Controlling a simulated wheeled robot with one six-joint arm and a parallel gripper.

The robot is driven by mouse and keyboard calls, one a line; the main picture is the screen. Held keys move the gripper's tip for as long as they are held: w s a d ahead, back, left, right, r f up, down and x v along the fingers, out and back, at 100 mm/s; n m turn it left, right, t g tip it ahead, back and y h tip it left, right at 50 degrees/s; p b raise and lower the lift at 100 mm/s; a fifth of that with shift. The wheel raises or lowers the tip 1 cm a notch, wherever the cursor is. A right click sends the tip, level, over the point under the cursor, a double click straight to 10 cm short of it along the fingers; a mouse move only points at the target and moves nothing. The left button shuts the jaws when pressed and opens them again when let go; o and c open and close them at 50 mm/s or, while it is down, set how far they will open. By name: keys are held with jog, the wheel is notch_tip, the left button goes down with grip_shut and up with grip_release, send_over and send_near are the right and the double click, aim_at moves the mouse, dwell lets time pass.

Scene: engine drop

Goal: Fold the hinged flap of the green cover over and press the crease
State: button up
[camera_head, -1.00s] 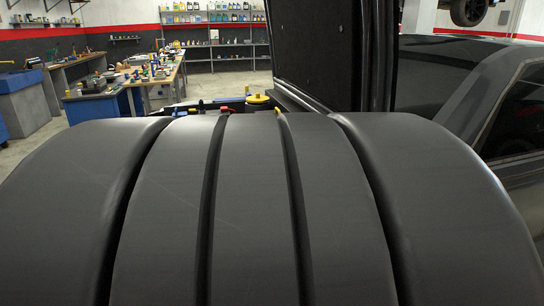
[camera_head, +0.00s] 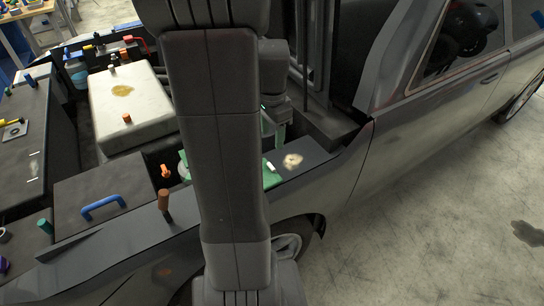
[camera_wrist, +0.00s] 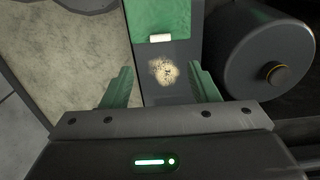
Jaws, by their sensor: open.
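In the head view my gripper (camera_head: 274,128) is partly hidden by my arm. The hinge line cannot be made out.
A pale, tan-stained patch (camera_wrist: 164,72) marks the dark panel. A round dark cylinder (camera_wrist: 262,58) stands close at right in the wrist view. A white stained box (camera_head: 130,112), a blue-handled lid (camera_head: 104,196) and several colored caps crowd the bay. Open floor lies at right.

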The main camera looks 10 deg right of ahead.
notch_tip(320, 180, down, 11)
jog(key=shift+f, duration=0.1)
jog(key=shift+c, duration=0.2)
jog(key=c, duration=0.6)
